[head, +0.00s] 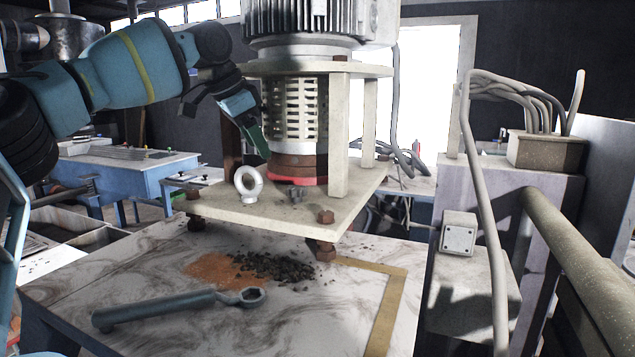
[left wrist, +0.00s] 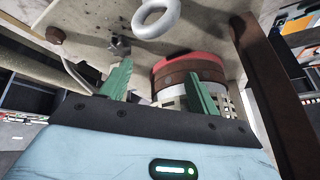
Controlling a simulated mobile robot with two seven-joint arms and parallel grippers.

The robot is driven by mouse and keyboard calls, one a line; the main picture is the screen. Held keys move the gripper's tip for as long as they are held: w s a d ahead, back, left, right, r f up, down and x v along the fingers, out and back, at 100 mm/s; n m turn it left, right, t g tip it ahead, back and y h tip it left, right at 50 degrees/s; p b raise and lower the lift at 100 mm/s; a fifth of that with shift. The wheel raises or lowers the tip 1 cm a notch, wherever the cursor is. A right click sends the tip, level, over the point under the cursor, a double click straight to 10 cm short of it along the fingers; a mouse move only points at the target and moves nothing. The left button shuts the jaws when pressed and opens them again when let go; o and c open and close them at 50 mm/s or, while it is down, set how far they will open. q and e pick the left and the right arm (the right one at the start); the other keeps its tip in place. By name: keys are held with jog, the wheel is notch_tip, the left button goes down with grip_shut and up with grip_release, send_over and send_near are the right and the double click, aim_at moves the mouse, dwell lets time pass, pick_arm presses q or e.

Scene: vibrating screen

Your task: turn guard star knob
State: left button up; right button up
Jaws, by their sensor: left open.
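The guard star knob (head: 297,193) is a small dark grey lobed knob on the cream plate, in front of the red ring in the head view. In the left wrist view the star knob (left wrist: 120,46) sits just beyond the left-hand green finger. The perforated guard (head: 308,110) stands above the red ring (head: 312,180). My left gripper (head: 263,148) is beside the guard's left side, its green fingers apart and empty. In the left wrist view the gripper (left wrist: 160,68) shows an open gap facing the red ring. My right gripper is not in view.
A white ring bolt (head: 248,184) stands on the cream plate (head: 270,215) left of the knob. Plate posts (head: 341,135) rise at the right, and a dark post (left wrist: 270,85) is close at the gripper's side. A wrench (head: 170,308) and dark granules (head: 270,268) lie on the lower table.

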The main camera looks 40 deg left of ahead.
pick_arm(q)
jog(key=m+g+h, duration=0.1)
jog(key=g+h, duration=0.1)
send_near(295, 187)
jog(key=x, duration=0.8)
jog(key=shift+d+f, duration=0.1)
jog(key=shift+f, duration=0.05)
jog(key=c, duration=1)
